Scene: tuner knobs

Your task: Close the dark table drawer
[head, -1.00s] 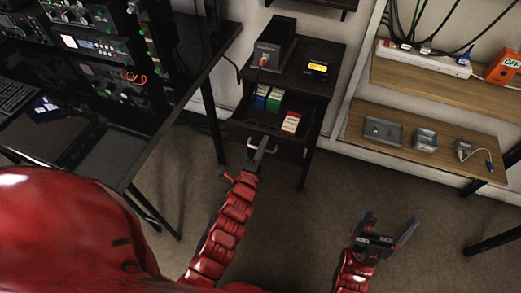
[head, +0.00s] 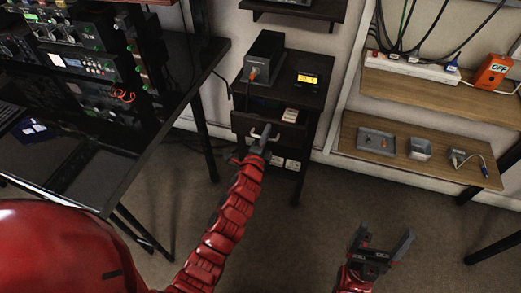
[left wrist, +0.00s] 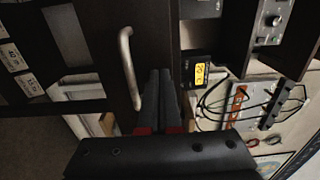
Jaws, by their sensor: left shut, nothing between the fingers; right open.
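The dark table drawer (head: 285,132) is in the small dark table (head: 308,97) at the centre of the head view. It is mostly in, with a red-and-white packet (head: 290,115) still showing just behind its front. My left gripper (head: 259,146) is shut and empty at the drawer front, by the pale curved handle (head: 263,132). In the left wrist view the handle (left wrist: 126,68) stands left of my shut fingers (left wrist: 160,82), which point at the dark front; contact is unclear. My right gripper (head: 382,240) is open and empty over the floor at lower right.
A dark box (head: 264,57) and a yellow-lit display (head: 308,78) sit on the table top. White-labelled items (head: 285,163) show below the drawer. A black equipment desk (head: 150,100) stands at left, wooden shelves (head: 420,94) at right. Floor between is free.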

